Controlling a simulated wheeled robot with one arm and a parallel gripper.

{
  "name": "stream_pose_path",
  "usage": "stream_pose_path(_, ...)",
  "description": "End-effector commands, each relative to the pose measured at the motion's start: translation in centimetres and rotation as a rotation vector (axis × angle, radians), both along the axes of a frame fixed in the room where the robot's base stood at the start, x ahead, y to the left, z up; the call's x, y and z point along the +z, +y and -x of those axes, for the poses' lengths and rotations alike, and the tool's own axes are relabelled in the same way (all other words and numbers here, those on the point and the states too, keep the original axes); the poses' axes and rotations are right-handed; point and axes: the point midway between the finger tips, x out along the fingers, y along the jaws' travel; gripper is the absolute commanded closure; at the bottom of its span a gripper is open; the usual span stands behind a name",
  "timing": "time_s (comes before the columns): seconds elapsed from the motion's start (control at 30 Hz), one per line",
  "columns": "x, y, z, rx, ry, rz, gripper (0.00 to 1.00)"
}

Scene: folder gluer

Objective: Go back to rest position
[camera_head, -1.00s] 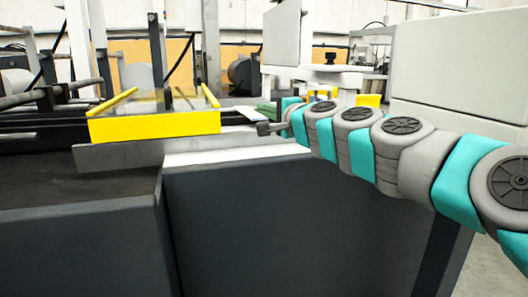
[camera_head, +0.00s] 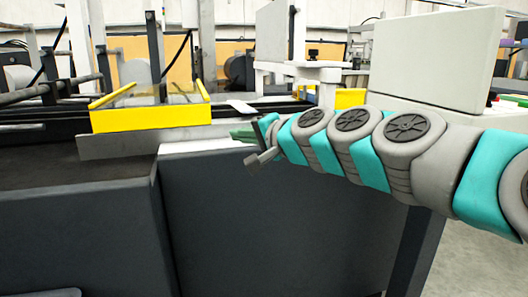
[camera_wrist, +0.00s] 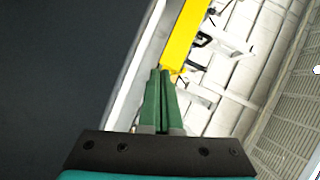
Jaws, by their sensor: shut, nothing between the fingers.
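My arm reaches in from the right edge of the head view, in grey and teal segments. My gripper (camera_head: 241,134) is at its left end, with green fingers pointing left, over the front of the machine. It is just right of the yellow bar (camera_head: 150,117) and apart from it in the picture. In the wrist view, the two green fingers (camera_wrist: 159,72) lie together with nothing between them. The yellow part (camera_wrist: 186,35) shows beyond their tips.
The machine's dark front panel (camera_head: 280,225) fills the lower middle. A large pale box (camera_head: 435,55) stands behind my arm. Open floor (camera_head: 470,255) shows at the lower right. A table with coloured items (camera_head: 512,99) stands at the far right.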

Motion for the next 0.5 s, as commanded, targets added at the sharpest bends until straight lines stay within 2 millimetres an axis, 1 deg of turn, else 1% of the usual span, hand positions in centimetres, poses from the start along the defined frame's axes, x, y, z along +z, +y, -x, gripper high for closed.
stream_pose_path(0.03, -1.1, 0.4, 1.3, 0.03, 0.008, 0.054, 1.0)
stream_pose_path(0.17, -4.9, 1.0, 4.9, 0.117, 0.036, 0.217, 1.0)
stream_pose_path(0.27, -9.3, 0.6, 8.8, 0.2, 0.084, 0.382, 1.0)
stream_pose_path(0.3, -11.3, 0.0, 10.5, 0.232, 0.112, 0.455, 1.0)
stream_pose_path(0.37, -14.5, -1.1, 13.0, 0.281, 0.163, 0.561, 1.0)
stream_pose_path(0.4, -16.5, -2.1, 14.8, 0.313, 0.203, 0.629, 1.0)
stream_pose_path(0.47, -19.1, -3.9, 17.4, 0.353, 0.262, 0.719, 1.0)
stream_pose_path(0.5, -20.9, -5.2, 19.1, 0.378, 0.306, 0.778, 1.0)
